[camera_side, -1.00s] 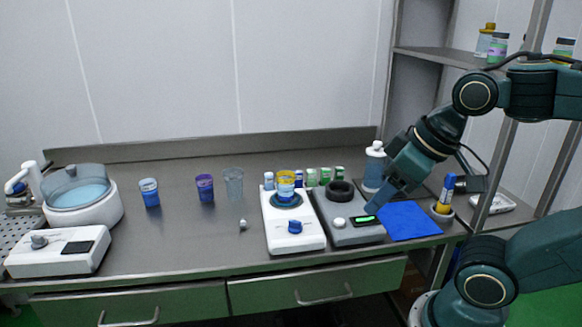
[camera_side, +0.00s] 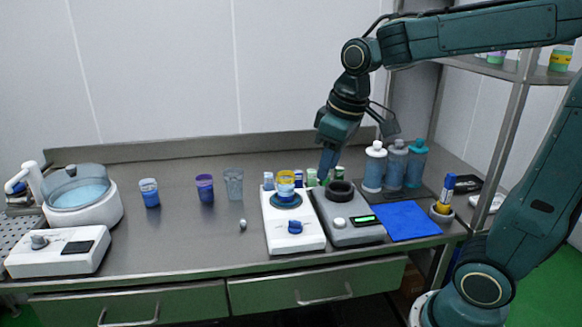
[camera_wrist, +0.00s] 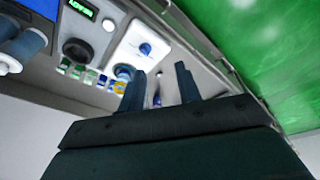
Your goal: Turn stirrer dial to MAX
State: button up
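A white unit (camera_side: 277,237) stands at the centre-right of the bench with a blue dial (camera_side: 295,227) on its front. A beaker with a yellow band (camera_side: 286,180) stands on its round blue top. In the wrist view the unit (camera_wrist: 127,50) and its blue dial (camera_wrist: 145,48) show beyond my fingers. The dial's marks are too small to read. My gripper (camera_side: 326,168) hangs behind and to the right of the unit, apart from the dial. The wrist view shows the two fingers (camera_wrist: 159,70) spread, with nothing held between them.
A grey unit (camera_side: 352,236) with a black ring and green display adjoins on the right, beside a blue mat (camera_side: 408,221). Several pump bottles (camera_side: 375,167) stand behind the mat. Cups (camera_side: 204,188) stand left; a water bath (camera_side: 82,212) is far left. Bench front-centre is mostly clear.

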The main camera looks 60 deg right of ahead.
jog(key=w+d+f+g, duration=0.1)
jog(key=w+d+f, duration=0.2)
jog(key=w, duration=0.3)
jog(key=n+g, duration=0.1)
jog(key=g, duration=0.1)
send_over(296, 222)
notch_tip(296, 222, down, 5)
jog(key=shift+w+d, duration=0.1)
jog(key=shift+w, duration=0.05)
jog(key=shift+f, duration=0.15)
notch_tip(296, 222, down, 14)
jog(key=shift+r, duration=0.2)
grip_shut()
